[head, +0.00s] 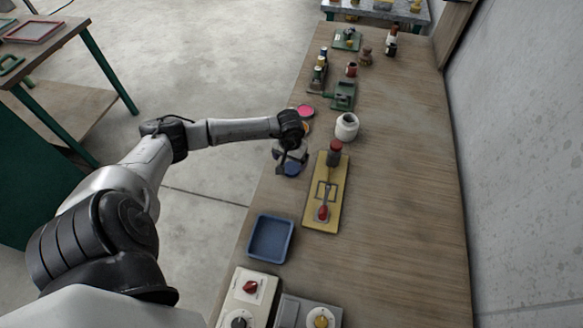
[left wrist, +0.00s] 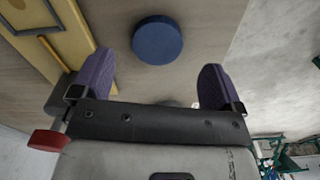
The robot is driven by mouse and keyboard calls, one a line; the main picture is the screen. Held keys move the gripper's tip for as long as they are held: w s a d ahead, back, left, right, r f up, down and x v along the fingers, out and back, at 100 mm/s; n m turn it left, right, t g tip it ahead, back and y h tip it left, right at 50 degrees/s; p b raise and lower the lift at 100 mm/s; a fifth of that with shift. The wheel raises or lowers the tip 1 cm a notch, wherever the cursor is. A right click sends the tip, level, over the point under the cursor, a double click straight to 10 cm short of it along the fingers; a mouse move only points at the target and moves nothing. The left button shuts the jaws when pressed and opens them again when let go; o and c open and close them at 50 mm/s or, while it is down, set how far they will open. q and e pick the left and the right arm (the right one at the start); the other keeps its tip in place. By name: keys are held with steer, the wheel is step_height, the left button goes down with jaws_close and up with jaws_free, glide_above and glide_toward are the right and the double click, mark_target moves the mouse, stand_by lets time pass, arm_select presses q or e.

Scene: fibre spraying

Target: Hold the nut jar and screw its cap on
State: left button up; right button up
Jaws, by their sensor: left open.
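A white round jar (head: 347,128) with an open, dark mouth stands upright on the wooden bench, right of my left gripper and apart from it. I take it to be the nut jar; its contents are not clear. A round blue cap (head: 292,169) lies on the bench near its left edge, partly hidden by my gripper. My left gripper (head: 289,168) is open above the cap. In the left wrist view, the cap (left wrist: 157,40) shows beyond and between the two purple fingertips (left wrist: 156,84), not touching either. My right gripper is not in view.
A yellow board with a red-handled toggle clamp (head: 323,208) lies right of the gripper. A blue tray (head: 270,239) and control boxes (head: 248,297) are nearer. A pink-topped round item (head: 304,111) and green fixtures (head: 342,96) stand farther along. The bench's right side is clear.

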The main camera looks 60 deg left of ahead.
mark_target(291, 169)
arm_select(q)
steer(key=shift+d+f, duration=0.1)
steer(key=shift+f, duration=2.2)
steer(key=shift+c, duration=0.3)
steer(key=c, duration=0.9)
